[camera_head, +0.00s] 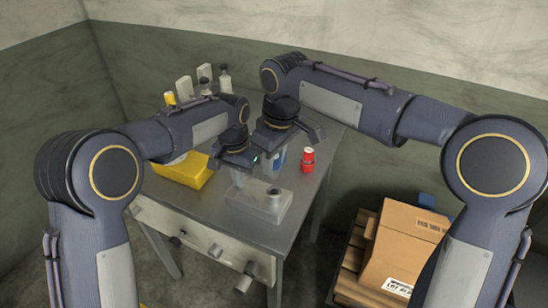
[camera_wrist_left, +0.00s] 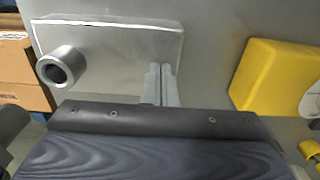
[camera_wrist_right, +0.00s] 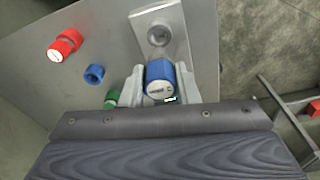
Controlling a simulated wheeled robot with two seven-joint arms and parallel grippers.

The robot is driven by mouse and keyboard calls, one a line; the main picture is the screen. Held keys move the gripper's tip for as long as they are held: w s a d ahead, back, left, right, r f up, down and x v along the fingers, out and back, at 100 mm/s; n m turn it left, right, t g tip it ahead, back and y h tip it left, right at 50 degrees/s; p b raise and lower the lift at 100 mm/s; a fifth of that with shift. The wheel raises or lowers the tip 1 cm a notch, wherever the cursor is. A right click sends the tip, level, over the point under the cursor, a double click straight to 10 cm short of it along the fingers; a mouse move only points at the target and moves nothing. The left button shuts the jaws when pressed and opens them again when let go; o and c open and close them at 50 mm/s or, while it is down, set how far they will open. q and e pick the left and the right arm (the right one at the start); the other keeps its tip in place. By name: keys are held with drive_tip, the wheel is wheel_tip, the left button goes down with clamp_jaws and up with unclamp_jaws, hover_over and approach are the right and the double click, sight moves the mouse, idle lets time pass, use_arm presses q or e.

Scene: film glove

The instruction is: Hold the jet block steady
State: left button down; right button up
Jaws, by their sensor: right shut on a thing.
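The jet block is a grey block (camera_head: 258,203) with a short round post, on the metal table. In the left wrist view it (camera_wrist_left: 115,45) shows an open-topped tube. My left gripper (camera_head: 239,176) is over its left end; in the left wrist view its fingers (camera_wrist_left: 161,84) are close together with nothing visible between them. I cannot tell whether they touch the block. My right gripper (camera_wrist_right: 160,78) is shut on a blue cylinder (camera_wrist_right: 158,70) with a pale end face. The block (camera_wrist_right: 158,32) shows beyond it in the right wrist view.
A red can (camera_head: 307,160) stands to the right on the table (camera_head: 305,190). A blue cap (camera_wrist_right: 94,73) and a green piece (camera_wrist_right: 110,98) are near the held cylinder. A yellow tray (camera_head: 183,172) and several bottles stand left and back. A carton (camera_head: 405,235) sits on a pallet at right.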

use_arm(q)
drive_tip(key=shift+r, duration=2.45)
